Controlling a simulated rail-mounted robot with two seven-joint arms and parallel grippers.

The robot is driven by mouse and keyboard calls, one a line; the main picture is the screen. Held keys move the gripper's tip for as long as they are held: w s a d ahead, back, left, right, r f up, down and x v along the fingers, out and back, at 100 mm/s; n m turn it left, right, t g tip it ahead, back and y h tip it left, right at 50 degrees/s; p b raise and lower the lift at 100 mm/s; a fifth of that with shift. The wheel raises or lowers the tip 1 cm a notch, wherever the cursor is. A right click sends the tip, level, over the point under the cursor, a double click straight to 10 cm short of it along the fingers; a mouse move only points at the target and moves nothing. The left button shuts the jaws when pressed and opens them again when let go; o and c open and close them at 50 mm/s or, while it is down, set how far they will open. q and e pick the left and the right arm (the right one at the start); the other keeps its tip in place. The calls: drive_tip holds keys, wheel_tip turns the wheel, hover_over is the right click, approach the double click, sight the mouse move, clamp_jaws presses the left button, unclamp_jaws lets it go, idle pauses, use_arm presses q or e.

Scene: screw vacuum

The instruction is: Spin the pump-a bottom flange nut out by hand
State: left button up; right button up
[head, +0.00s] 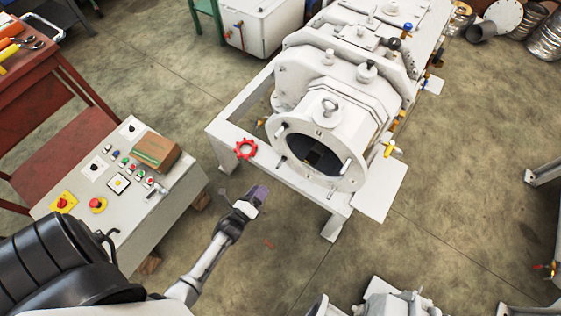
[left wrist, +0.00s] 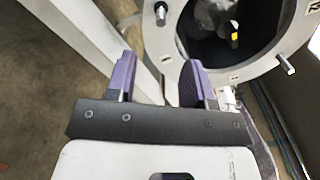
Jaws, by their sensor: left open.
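The white pump (head: 325,115) stands on a white frame, with its round open flange (head: 350,184) facing me. In the left wrist view the flange ring (left wrist: 148,38) carries short studs, one at the upper left (left wrist: 160,14) and one at the right (left wrist: 285,63). I cannot make out the bottom flange nut for certain. My left gripper (head: 260,193) is in front of the frame, left of and below the flange opening. In the left wrist view its purple fingers (left wrist: 158,80) are apart with nothing between them. My right gripper is not in view.
A red handwheel (head: 246,148) is on the frame's left side. A white frame beam (left wrist: 95,35) runs close beside my left fingers.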

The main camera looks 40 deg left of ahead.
sight(280, 162)
use_arm(q)
drive_tip(key=shift+m, duration=0.8)
drive_tip(key=w+b, duration=0.1)
drive_tip(key=w, duration=0.3)
drive_tip(key=w+a+b, duration=0.1)
drive_tip(key=w, duration=0.7)
drive_tip(key=shift+w+a+b, duration=0.15)
drive_tip(key=shift+a+b, duration=0.2)
drive_tip(key=shift+b, duration=0.05)
drive_tip(key=shift+w+a+r, duration=0.1)
drive_tip(key=shift+w, duration=0.55)
clamp_jaws()
